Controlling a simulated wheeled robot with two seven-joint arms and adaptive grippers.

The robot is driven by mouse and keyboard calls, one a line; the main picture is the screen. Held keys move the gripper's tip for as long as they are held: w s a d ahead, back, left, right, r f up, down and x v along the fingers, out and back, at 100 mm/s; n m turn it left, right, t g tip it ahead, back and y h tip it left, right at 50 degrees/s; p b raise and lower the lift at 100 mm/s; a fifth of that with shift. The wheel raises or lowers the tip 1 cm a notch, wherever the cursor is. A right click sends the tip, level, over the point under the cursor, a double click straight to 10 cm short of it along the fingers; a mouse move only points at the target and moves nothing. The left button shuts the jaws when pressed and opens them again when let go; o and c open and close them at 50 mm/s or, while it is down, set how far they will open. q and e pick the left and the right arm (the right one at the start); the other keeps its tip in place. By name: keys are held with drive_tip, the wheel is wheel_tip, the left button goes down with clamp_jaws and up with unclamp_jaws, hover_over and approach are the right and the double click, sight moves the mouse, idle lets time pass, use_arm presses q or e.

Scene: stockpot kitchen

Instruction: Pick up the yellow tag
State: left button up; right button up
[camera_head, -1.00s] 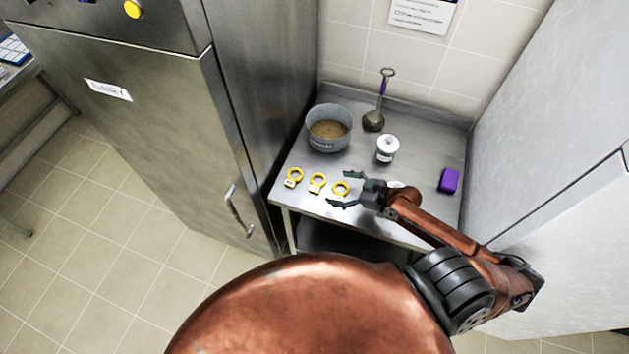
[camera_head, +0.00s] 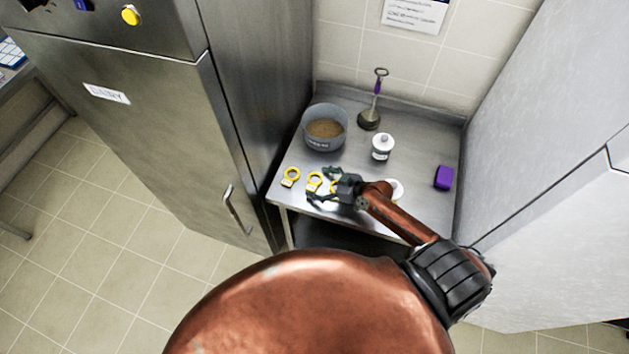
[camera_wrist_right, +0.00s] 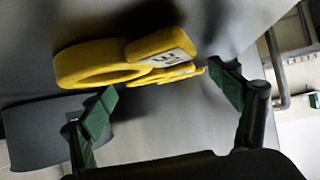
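Three yellow ring-shaped tags with white labels lie in a row near the front of the steel table: a left tag (camera_head: 291,177), a middle tag (camera_head: 314,181) and a right tag (camera_head: 335,187). My right gripper (camera_head: 305,184) is open, with its dark green fingers either side of the row's middle and right tags. In the right wrist view, the nearest yellow tag (camera_wrist_right: 100,62) shows large ahead of the open fingers (camera_wrist_right: 164,95), partly overlapping the tags behind it. No tag is visibly gripped. My left gripper is out of view.
Behind the tags stand a grey pot (camera_head: 325,138) with brown contents, a white lidded jar (camera_head: 382,147) and a purple-handled ladle (camera_head: 370,117). A purple block (camera_head: 444,177) sits at the right. A steel cabinet (camera_head: 150,110) borders the table's left side.

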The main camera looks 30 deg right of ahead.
drive_tip(key=c, duration=1)
drive_tip(key=shift+c, duration=0.2)
